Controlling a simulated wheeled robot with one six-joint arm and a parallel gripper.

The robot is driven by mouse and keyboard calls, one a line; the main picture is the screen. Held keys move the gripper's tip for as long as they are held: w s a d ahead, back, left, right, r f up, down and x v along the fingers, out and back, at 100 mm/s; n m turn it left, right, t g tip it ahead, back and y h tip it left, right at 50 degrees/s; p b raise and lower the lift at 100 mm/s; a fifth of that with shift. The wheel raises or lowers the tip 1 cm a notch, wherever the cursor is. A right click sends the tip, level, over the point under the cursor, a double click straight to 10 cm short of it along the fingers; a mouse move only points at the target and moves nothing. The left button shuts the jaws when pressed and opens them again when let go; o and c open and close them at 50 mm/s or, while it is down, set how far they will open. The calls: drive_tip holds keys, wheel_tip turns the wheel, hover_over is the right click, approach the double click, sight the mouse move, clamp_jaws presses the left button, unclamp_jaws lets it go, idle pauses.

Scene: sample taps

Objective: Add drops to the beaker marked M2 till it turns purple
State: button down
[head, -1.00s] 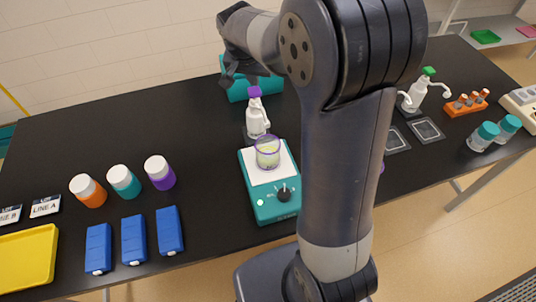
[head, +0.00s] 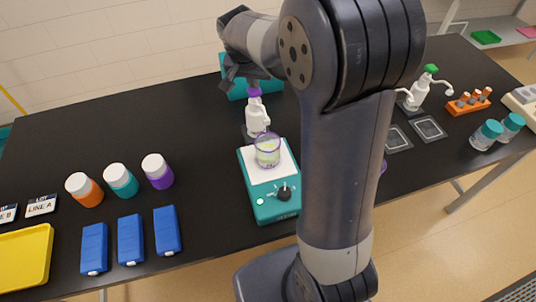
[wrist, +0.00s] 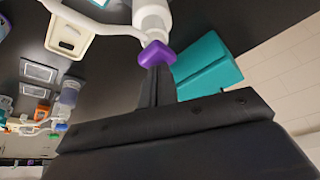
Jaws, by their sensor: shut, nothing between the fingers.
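The glass beaker (head: 268,155) stands on the white top of a teal stirrer (head: 272,195). In the head view, my gripper (head: 232,78) is partly hidden, beside and above the purple top.
A teal box (head: 238,88) stands behind the tap. Orange, teal and purple jars (head: 157,172) and blue cases (head: 168,231) are at left, with a yellow tray (head: 25,258). A green-topped tap (head: 420,92) and orange rack (head: 468,102) are at right. My arm hides the middle.

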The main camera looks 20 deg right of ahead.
drive_tip(key=shift+f, duration=0.35)
drive_tip(key=shift+r, duration=0.15)
drive_tip(key=shift+r+p, duration=0.85)
drive_tip(key=shift+r, duration=0.4)
wheel_tip(320, 180, up, 6)
drive_tip(key=p, duration=0.3)
drive_tip(key=shift+p, duration=0.4)
drive_tip(key=shift+f, duration=0.15)
